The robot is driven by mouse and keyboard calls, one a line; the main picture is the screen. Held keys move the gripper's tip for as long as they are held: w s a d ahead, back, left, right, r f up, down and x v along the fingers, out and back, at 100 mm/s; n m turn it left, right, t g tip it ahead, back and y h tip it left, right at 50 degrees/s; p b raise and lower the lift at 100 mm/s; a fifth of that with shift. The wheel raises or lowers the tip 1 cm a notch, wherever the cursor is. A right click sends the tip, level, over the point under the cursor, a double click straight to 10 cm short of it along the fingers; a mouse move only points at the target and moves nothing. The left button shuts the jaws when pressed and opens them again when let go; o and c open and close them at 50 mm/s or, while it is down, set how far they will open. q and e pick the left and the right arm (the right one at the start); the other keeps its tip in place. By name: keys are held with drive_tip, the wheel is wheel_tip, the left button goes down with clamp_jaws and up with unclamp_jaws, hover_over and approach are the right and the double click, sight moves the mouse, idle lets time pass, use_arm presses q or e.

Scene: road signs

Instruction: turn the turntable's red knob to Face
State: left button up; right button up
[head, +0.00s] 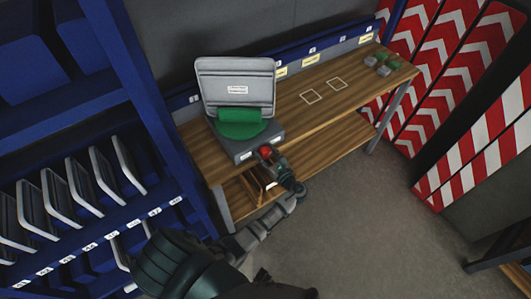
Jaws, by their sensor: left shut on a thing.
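The turntable (232,154) is a dark grey box at the left end of the wooden table, with a green round platform and green holder (238,123) on top. A grey rounded-square sign panel (236,81), its white label facing me, stands on the holder. The red knob (265,151) is on the box's front side, near its right end. My left gripper (270,156) is shut on the red knob, its fingers partly covering it. Small white labels sit on the box front, too small to read. My right gripper is not in view.
The wooden table (345,87) has two white outlined squares (311,97) and small grey and green blocks (383,60) at its right. A blue rack (95,222) with slotted panels stands at left. Red-and-white striped boards (440,75) lean at right. The grey floor (370,220) is clear.

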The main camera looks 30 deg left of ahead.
use_arm(q)
drive_tip(key=shift+n, duration=0.5)
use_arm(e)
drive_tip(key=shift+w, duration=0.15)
use_arm(q)
drive_tip(key=n, duration=0.2)
drive_tip(key=shift+n, duration=0.3)
drive_tip(key=shift+n+b, duration=0.55)
drive_tip(key=shift+n, duration=1.05)
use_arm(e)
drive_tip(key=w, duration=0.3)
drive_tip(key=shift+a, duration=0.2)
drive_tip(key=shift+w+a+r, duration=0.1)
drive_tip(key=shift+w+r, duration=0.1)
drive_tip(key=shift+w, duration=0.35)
use_arm(q)
drive_tip(key=o, duration=1.1)
